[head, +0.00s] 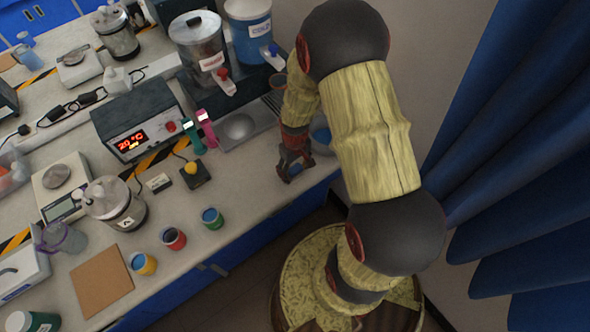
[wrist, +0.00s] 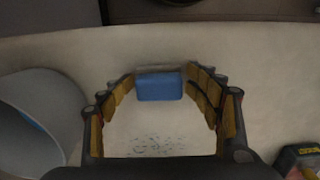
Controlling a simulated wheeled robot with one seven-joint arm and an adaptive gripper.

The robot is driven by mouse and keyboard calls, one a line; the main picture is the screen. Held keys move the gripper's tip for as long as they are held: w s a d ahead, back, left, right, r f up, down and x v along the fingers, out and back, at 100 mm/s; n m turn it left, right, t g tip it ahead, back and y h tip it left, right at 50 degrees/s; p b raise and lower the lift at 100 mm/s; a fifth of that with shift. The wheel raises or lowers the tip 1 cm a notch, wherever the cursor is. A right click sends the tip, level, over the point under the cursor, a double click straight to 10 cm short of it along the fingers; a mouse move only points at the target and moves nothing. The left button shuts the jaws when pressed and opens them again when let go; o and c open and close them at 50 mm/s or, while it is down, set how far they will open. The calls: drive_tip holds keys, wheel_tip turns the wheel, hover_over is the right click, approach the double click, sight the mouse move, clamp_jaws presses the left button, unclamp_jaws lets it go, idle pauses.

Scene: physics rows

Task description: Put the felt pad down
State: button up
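The felt pad (wrist: 160,87) is a small blue block in the wrist view. It sits between the fingertips of my gripper (wrist: 160,76), which reach its left and right ends. My gripper is shut on it. In the head view my gripper (head: 291,173) hangs over the right end of the bench (head: 250,190), near the front edge, with a bit of the blue pad (head: 296,169) showing between its fingers. The pale bench top shows below the pad in the wrist view; the gap between them is hard to judge.
A grey round vessel (wrist: 38,118) with blue inside stands left of my gripper in the wrist view. A dark object with a yellow mark (wrist: 303,160) is at lower right. In the head view, a yellow-button box (head: 194,174) and several paint cups, including a green one (head: 212,218), stand left.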

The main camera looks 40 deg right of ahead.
wheel_tip(320, 180, up, 12)
drive_tip(key=p, duration=0.2)
wheel_tip(320, 180, up, 8)
drive_tip(key=t, duration=0.1)
hover_over(295, 168)
drive_tip(key=a, duration=0.2)
drive_tip(key=s+a+r+t, duration=0.2)
drive_tip(key=a+r, duration=0.2)
drive_tip(key=r, duration=0.6)
drive_tip(key=s+a+r+t, duration=0.2)
drive_tip(key=s+a+r, duration=0.4)
drive_tip(key=s+r, duration=0.4)
drive_tip(key=shift+s+r+t, duration=0.2)
drive_tip(key=shift+r+t, duration=0.2)
drive_tip(key=shift+r, duration=0.55)
wheel_tip(295, 168, down, 4)
drive_tip(key=b, duration=0.3)
drive_tip(key=shift+r, duration=0.25)
